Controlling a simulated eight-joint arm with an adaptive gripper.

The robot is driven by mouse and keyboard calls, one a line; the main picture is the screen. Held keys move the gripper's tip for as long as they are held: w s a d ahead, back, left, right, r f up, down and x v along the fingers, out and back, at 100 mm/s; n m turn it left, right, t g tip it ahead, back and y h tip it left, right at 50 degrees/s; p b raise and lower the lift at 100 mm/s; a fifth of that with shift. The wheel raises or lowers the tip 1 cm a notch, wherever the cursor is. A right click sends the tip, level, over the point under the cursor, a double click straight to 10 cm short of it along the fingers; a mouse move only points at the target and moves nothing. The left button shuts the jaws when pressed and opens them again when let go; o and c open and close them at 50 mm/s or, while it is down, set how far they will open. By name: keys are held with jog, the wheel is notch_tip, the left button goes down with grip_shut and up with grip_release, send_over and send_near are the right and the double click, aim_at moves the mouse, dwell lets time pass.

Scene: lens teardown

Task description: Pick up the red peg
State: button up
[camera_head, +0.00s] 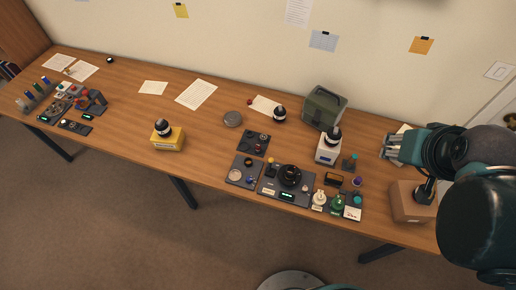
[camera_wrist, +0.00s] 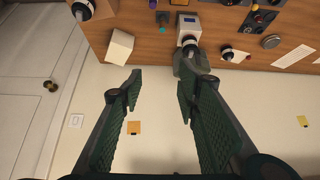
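No red peg is clear enough to name with certainty. A small red piece (camera_head: 249,101) lies by a paper sheet near the table's back edge, and it shows as a dot in the wrist view (camera_wrist: 249,57). Another small red piece (camera_head: 258,149) sits on a dark tray (camera_head: 245,145) mid-table. More red shows among the parts at the far left, too small to tell apart. My gripper (camera_head: 390,149) is over the table's right end, far from these red pieces. In the wrist view my gripper (camera_wrist: 159,72) has its fingers wide apart with nothing between them.
A green case (camera_head: 324,107), a white device (camera_head: 327,152) and a cardboard box (camera_head: 408,203) stand on the right part of the wooden table (camera_head: 205,160). A yellow box (camera_head: 168,142) with a dark-topped object stands left of centre. The wall runs along the back edge.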

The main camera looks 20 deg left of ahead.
jog(key=w+a+f+n+g+b, duration=0.25)
jog(key=w+a+f+n, duration=0.2)
jog(key=w+a, duration=0.45)
jog(key=n+g+b, duration=0.5)
jog(key=n+b, duration=0.4)
jog(key=n, duration=0.4)
send_over(258, 145)
jog(key=shift+t, duration=0.25)
jog(key=f, duration=2.9)
jog(key=shift+w+d+f, duration=0.15)
jog(key=shift+w+f, duration=0.05)
jog(key=shift+f, duration=0.2)
jog(key=shift+s+a+f, duration=0.1)
jog(key=shift+a+f, duration=0.15)
jog(key=shift+f, duration=0.1)
jog(key=shift+f, duration=1.25)
jog(key=shift+f, duration=0.1)
